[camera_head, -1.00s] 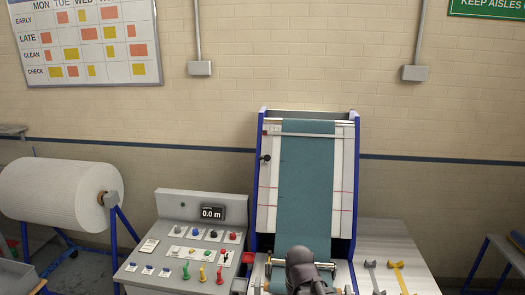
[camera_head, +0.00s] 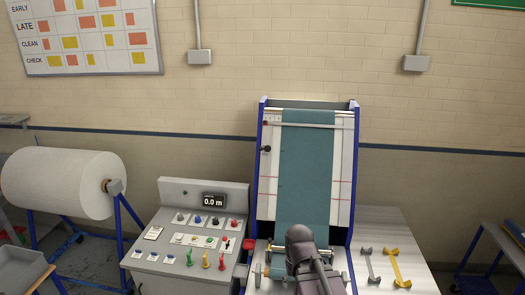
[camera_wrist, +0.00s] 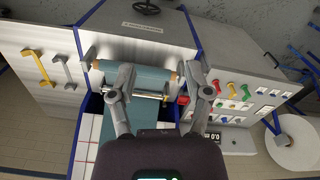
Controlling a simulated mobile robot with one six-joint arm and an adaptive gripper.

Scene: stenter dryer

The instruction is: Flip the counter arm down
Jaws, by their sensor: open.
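My gripper (camera_wrist: 160,95) is open and empty in the wrist view, its two fingers spread above the teal cloth (camera_wrist: 150,78) near a shiny cross bar (camera_wrist: 135,93). The cloth also runs down the sloped panel in the head view (camera_head: 306,165). The counter arm is not clear to me; small metal parts (camera_head: 257,270) show beside the lower roller, and my arm hides much of that area in the head view. The counter display (camera_head: 213,201) reads 0.0 m.
A grey console (camera_head: 190,240) with several coloured knobs and levers stands left of the panel. A grey tool (camera_head: 369,264) and a yellow tool (camera_head: 396,268) lie on the metal table (camera_head: 385,230) to the right. A white fabric roll (camera_head: 65,182) stands far left.

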